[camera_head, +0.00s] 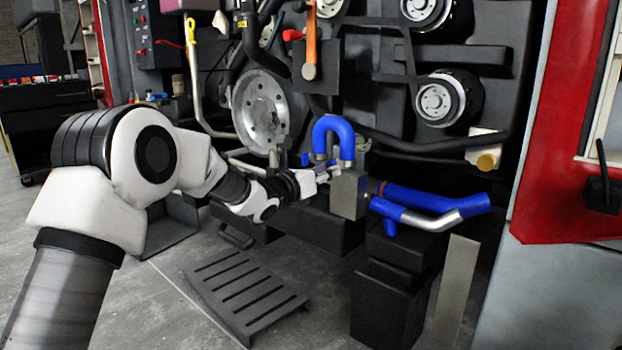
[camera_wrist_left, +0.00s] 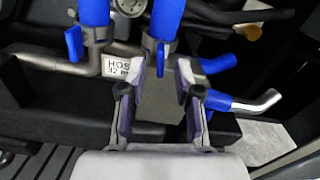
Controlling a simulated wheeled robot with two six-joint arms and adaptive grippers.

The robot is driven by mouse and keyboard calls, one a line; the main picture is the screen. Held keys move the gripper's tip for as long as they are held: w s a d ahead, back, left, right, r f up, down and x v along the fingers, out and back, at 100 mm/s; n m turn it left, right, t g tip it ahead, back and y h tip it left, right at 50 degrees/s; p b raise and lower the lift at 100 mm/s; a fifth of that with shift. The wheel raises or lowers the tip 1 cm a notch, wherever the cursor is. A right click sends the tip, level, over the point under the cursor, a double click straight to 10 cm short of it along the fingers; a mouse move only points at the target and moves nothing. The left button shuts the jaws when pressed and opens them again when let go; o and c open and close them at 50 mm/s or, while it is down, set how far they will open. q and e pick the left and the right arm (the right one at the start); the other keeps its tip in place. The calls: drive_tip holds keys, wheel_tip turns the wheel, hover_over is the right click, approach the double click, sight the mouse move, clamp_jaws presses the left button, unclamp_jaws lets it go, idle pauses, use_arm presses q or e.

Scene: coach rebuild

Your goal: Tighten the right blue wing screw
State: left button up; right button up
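The right blue wing screw (camera_wrist_left: 161,52) hangs below the clamp on the right blue hose leg in the left wrist view. The left blue wing screw (camera_wrist_left: 74,44) is on the other hose leg, left of my fingers. The U-shaped blue hose (camera_head: 333,128) shows in the head view above a grey metal block. My left gripper (camera_wrist_left: 162,80) is open, its two fingers apart, with the right wing screw between and just beyond the tips; contact is not visible. In the head view the left gripper (camera_head: 326,174) is just below the hose and partly blends with the fittings. My right gripper is not in view.
The grey block (camera_head: 349,193) stands close to the gripper's right. A blue pipe with a metal elbow (camera_head: 428,215) lies further right. A label plate (camera_wrist_left: 119,66) is beside the left finger. A black slatted step (camera_head: 243,290) is on the floor below.

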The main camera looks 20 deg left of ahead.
use_arm(q)
drive_tip(key=v, duration=0.8)
drive_tip(key=shift+s, duration=0.4)
drive_tip(key=shift+a, duration=0.15)
